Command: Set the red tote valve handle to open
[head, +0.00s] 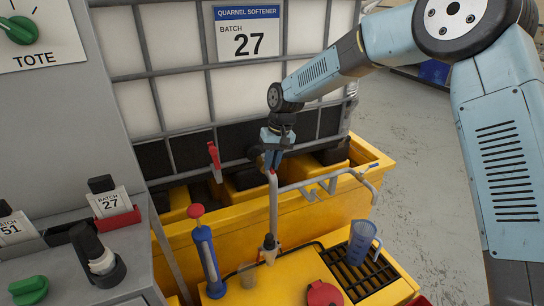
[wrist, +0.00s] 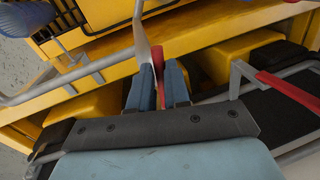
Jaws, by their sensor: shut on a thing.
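The stock tote (head: 180,98) stands at the back, a white caged container labelled Quarnel Softener, batch 27. A red lever (head: 214,156) stands nearly upright before its lower front. It also shows in the wrist view (wrist: 290,90), right of my gripper and apart from it. My gripper (head: 272,166) points down before the tote, shut on a small red grip (wrist: 158,58) at the top of a grey upright rod (head: 273,215). The fingertips hide part of the grip.
A yellow cart (head: 285,277) with a grey rail (head: 345,172) and a blue jug (head: 361,243) is in front. A blue red-topped pump (head: 206,255) stands left of the rod. A grey cabinet (head: 120,140) bounds the left.

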